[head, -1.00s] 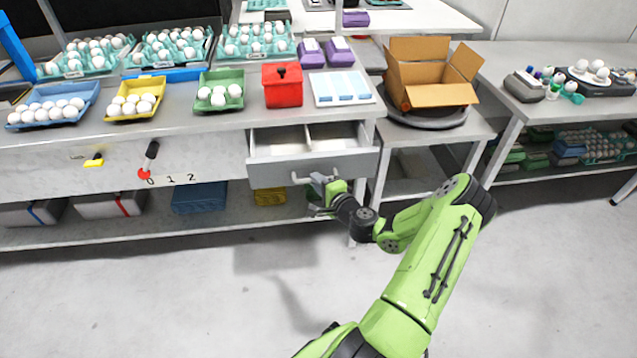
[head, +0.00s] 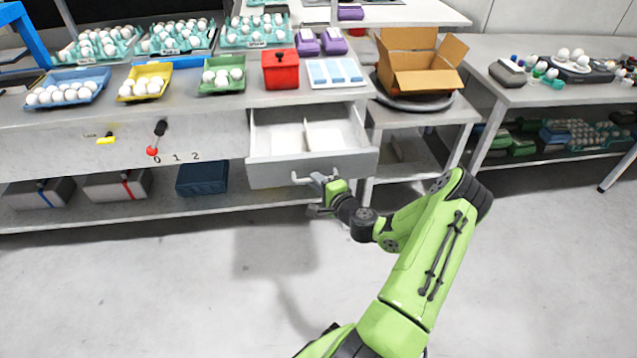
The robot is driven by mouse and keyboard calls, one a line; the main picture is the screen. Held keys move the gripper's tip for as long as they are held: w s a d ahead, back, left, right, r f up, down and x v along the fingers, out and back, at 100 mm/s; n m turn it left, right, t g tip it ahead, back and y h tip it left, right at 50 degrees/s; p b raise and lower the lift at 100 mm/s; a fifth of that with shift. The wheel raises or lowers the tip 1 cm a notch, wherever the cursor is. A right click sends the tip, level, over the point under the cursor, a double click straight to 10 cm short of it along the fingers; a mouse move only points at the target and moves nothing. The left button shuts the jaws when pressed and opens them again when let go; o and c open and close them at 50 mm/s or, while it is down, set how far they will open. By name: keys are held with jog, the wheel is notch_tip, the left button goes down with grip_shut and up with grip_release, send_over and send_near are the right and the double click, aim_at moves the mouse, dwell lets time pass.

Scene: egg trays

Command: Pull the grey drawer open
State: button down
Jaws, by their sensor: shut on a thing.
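The grey drawer (head: 270,174) stands pulled out from the bench below the red box, in the middle of the head view. The gripper's fingers partly hide the handle's right part, so the exact grip is hard to see.
The bench top holds a red box (head: 280,72), a green egg tray (head: 222,86), a yellow tray (head: 146,90) and a blue tray (head: 68,96). A cardboard box (head: 420,72) stands on a lower table to the right. The floor in front of the drawer is clear.

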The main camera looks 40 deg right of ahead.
jog(key=c, duration=1.2)
grip_release()
jog(key=shift+o, duration=0.2)
jog(key=p+v, duration=0.1)
jog(key=v, duration=1.4)
jog(key=shift+s, duration=0.4)
jog(key=shift+r, duration=0.1)
